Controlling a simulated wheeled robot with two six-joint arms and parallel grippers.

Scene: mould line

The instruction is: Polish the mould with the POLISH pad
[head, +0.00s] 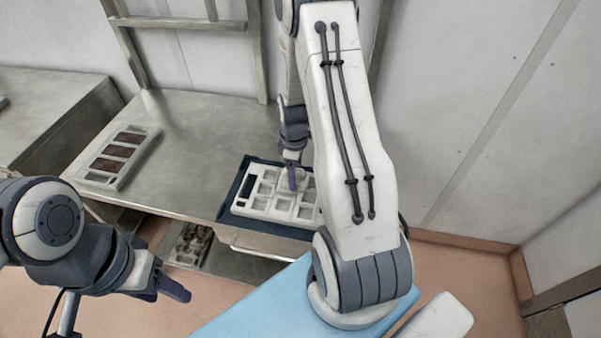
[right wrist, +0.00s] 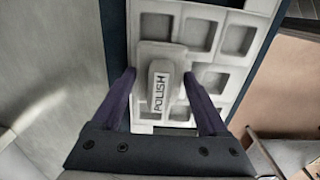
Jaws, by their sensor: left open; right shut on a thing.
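The mould (head: 257,203) is a pale tray-like block with several square pockets, lying on a dark blue mat (head: 228,207) on the metal bench. It also shows in the right wrist view (right wrist: 208,57). My right gripper (head: 294,178) is over the mould and shut on the POLISH pad (right wrist: 160,88). The pad is pale, with a white label reading POLISH, and sits between the two fingers over the pockets. I cannot tell whether its underside touches the mould. My left gripper (head: 168,290) is open and empty, low at the left, away from the bench.
A pale rack with dark reddish-brown compartments (head: 119,156) lies on the bench's left part. The metal bench (head: 190,150) is clear between rack and mat. A wall stands behind.

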